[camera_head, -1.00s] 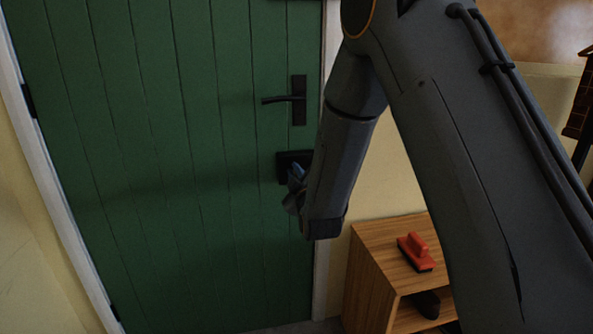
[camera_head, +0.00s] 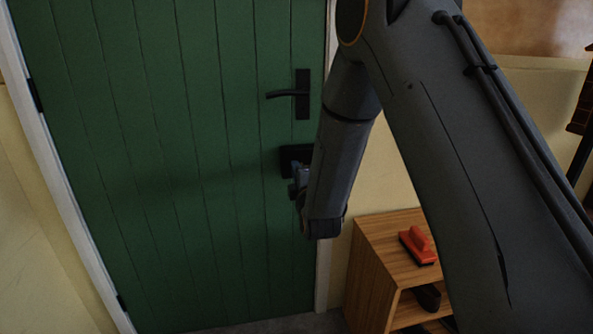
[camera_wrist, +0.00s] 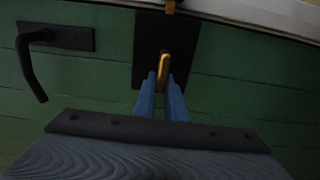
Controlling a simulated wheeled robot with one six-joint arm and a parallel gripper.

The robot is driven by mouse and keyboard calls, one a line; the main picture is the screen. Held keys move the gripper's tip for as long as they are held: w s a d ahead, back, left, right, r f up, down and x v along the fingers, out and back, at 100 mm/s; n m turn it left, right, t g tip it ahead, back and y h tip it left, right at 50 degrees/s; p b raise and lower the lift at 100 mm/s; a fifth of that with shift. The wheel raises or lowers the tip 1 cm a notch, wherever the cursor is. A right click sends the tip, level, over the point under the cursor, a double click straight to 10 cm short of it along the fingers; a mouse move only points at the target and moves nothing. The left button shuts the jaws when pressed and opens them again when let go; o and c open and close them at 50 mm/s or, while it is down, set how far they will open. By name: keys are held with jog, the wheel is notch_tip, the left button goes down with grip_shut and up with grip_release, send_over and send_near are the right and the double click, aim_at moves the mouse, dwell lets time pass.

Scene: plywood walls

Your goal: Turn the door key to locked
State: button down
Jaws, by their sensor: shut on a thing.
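The brass door key (camera_wrist: 163,65) sits in a black lock plate (camera_wrist: 148,35) on the green door (camera_head: 200,150). In the head view the lock plate (camera_head: 291,157) is below the door handle, and the key is hidden behind my arm and gripper. My gripper (camera_wrist: 163,80) has two blue fingers, one on each side of the key's head, and is shut on it. In the head view my gripper (camera_head: 298,178) is close against the lock plate. The door looks closed in its frame.
A black lever handle (camera_head: 290,95) is above the lock; it also shows at left in the wrist view (camera_wrist: 33,60). A wooden shelf unit (camera_head: 375,245) stands right of the door, with a red-handled object (camera_head: 418,245) on top. A small brass part (camera_wrist: 170,6) is by the door edge.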

dwell(0.4)
jog(key=c, duration=1.8)
grip_release()
jog(key=shift+a, duration=0.1)
jog(key=shift+s, duration=0.1)
jog(key=s+d, duration=0.1)
jog(key=s, duration=0.6)
jog(key=shift+s+d, duration=0.25)
jog(key=shift+d, duration=0.05)
